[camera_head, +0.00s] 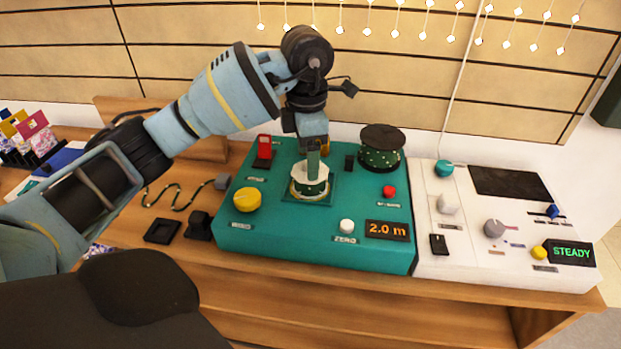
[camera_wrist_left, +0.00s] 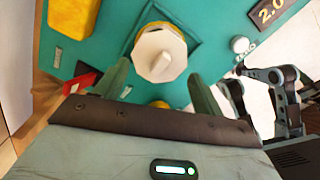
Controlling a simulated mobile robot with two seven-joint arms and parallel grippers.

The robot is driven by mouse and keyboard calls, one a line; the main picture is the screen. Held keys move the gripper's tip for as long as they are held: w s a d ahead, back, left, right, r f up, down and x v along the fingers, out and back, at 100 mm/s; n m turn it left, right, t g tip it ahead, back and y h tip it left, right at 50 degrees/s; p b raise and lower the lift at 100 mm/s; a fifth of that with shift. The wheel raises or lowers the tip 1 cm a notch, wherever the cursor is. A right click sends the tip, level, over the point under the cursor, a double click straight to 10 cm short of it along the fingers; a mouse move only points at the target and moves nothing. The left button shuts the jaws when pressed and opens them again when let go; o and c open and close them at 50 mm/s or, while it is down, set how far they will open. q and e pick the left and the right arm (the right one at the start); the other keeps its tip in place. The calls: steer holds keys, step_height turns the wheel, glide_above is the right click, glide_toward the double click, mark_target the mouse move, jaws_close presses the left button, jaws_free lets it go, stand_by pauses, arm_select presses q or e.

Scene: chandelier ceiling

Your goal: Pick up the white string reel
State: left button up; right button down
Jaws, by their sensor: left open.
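The white string reel (camera_head: 311,173) stands on a square green base in the teal console, pale on top with a dark green, dotted band around its side. In the left wrist view, the reel (camera_wrist_left: 160,55) shows its white many-sided top with a knob, above a yellowish ring. My left gripper (camera_head: 313,152) is over the reel, pointing down. In the wrist view its open fingers (camera_wrist_left: 160,88) stand to either side of the reel's lower edge, with gaps visible. Contact cannot be told.
A dark-topped green spool (camera_head: 381,147) stands behind right. A red switch (camera_head: 263,148), yellow knob (camera_head: 247,200), white zero button (camera_head: 347,226) and display (camera_head: 387,230) surround the reel. A white console (camera_head: 470,262) adjoins at right. A cable lies at left.

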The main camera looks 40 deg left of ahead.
arm_select(q)
step_height(320, 180, down, 5)
steer(key=shift+s+a+b, duration=0.1)
steer(key=shift+a+b, duration=0.05)
steer(key=shift+b, duration=0.5)
steer(key=shift+r, duration=0.1)
steer(key=c, duration=0.6)
steer(key=shift+c, duration=0.2)
arm_select(e)
steer(key=shift+s+d+f, duration=0.1)
steer(key=shift+d+f, duration=0.05)
steer(key=shift+f, duration=0.45)
